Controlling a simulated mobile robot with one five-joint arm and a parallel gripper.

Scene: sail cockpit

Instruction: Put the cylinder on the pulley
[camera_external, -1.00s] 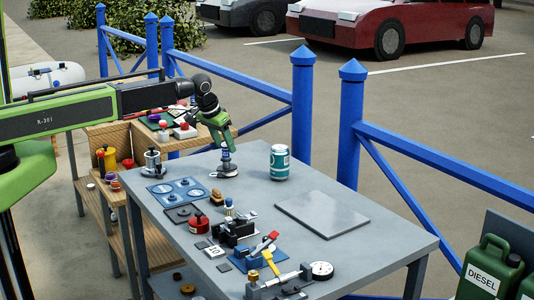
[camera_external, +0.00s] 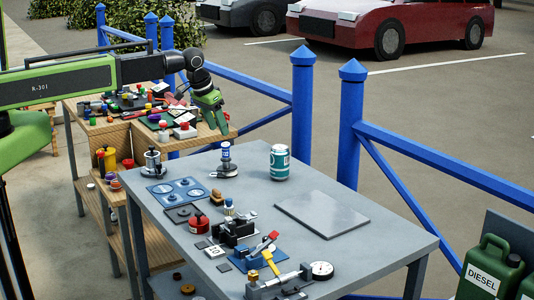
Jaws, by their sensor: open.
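A small blue-and-white cylinder (camera_external: 226,151) stands upright at the far left part of the grey table. It appears to rest on a low metal piece, which looks like the pulley (camera_external: 228,171); the exact contact is too small to tell. My green-and-black gripper (camera_external: 219,129) is open and empty, above and slightly left of the cylinder, apart from it.
A teal-and-white can (camera_external: 279,162) stands right of the cylinder on the grey table (camera_external: 330,180). A blue plate with round dials (camera_external: 177,191) and a chrome winch-like piece (camera_external: 152,163) are to the left. A flat grey panel (camera_external: 322,213) lies to the right.

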